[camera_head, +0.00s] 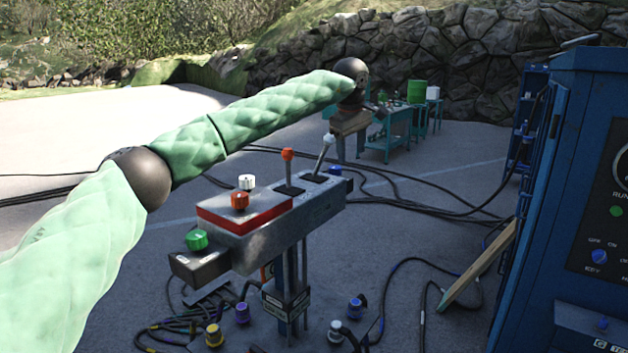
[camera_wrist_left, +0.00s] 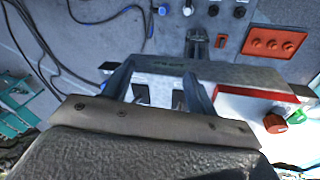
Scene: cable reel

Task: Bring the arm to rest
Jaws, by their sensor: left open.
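My left arm, in a green quilted sleeve, comes in from the left in the head view and reaches over a grey control console (camera_head: 265,222). My left gripper (camera_head: 345,140) is at its far end, beyond the console's lever end. In the wrist view, the left gripper (camera_wrist_left: 158,88) has its two dark fingers apart with the console top (camera_wrist_left: 235,76) behind them. I see nothing held between them. A lever with a red knob (camera_head: 287,154) and one with a grey-white knob (camera_head: 329,139) stand on the console. My right gripper is not in view.
A blue cabinet (camera_head: 560,170) stands close on the right, with a plank (camera_head: 478,265) leaning beside it. Cables (camera_head: 415,262) and coloured connectors lie on the ground around the console post. A teal workbench (camera_head: 400,130) stands behind. Open pavement is on the left.

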